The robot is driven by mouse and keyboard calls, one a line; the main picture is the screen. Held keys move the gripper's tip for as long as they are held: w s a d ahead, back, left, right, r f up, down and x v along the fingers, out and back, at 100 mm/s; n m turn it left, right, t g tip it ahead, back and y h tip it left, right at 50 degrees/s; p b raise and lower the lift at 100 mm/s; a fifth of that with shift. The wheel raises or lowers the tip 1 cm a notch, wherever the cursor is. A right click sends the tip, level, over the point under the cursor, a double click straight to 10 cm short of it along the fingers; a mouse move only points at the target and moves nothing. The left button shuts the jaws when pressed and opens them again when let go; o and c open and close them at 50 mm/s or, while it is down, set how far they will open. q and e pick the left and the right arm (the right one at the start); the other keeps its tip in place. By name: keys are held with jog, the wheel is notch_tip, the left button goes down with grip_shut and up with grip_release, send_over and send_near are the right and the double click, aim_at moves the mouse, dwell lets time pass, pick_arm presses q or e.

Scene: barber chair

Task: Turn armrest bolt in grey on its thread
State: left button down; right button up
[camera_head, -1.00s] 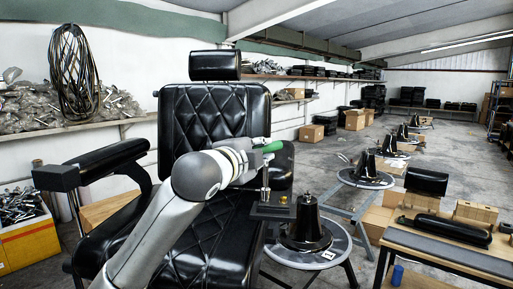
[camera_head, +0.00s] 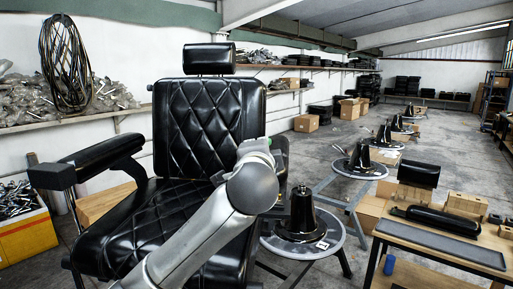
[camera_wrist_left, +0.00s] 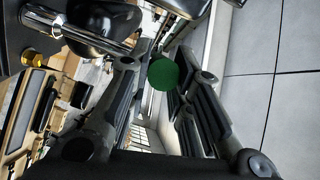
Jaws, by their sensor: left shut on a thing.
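My left gripper (camera_head: 256,146) is at the right side of the black barber chair (camera_head: 205,120), mostly hidden behind my own arm in the head view. In the left wrist view its two fingers (camera_wrist_left: 163,88) stand on either side of a round green end (camera_wrist_left: 163,74), which looks like the end of a tool handle. The gripper is shut on this green thing. The grey armrest bolt cannot be made out in either view now. A chrome bar (camera_wrist_left: 90,38) and a small yellow knob (camera_wrist_left: 31,57) show at the upper left of the wrist view. My right gripper is not in view.
The chair's left armrest (camera_head: 100,157) sticks out at the left. A round stand with a black cone (camera_head: 303,217) is just right of the chair. A work table (camera_head: 440,258) with black pads is at the right. The grey floor behind is partly free.

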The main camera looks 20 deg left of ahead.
pick_arm(q)
jog(key=shift+w+d+n+g+y+p, duration=0.1)
jog(key=shift+d+n+g+y+p, duration=0.2)
jog(key=shift+n+y, duration=0.35)
jog(key=shift+d+n+g+y+p, duration=0.1)
jog(key=shift+n+g+y+p, duration=0.2)
jog(key=shift+n+y, duration=0.35)
jog(key=shift+w+d+n+g+y+p, duration=0.15)
jog(key=shift+n+g+y+p, duration=0.2)
jog(key=shift+y, duration=0.55)
jog(key=shift+s, duration=0.1)
jog(key=shift+r, duration=0.1)
jog(key=shift+w+d+n+g+y+p, duration=0.2)
jog(key=shift+n+g+y+p, duration=0.3)
jog(key=shift+n+g+y, duration=0.3)
jog(key=shift+w+d+n+g+y+p, duration=0.15)
jog(key=shift+n+g+y+p, duration=0.35)
jog(key=shift+n+g+y, duration=0.3)
jog(key=shift+w+d+n+g+y+p, duration=0.1)
jog(key=shift+d+n+g+y+p, duration=0.1)
jog(key=shift+n+g+y+p, duration=0.55)
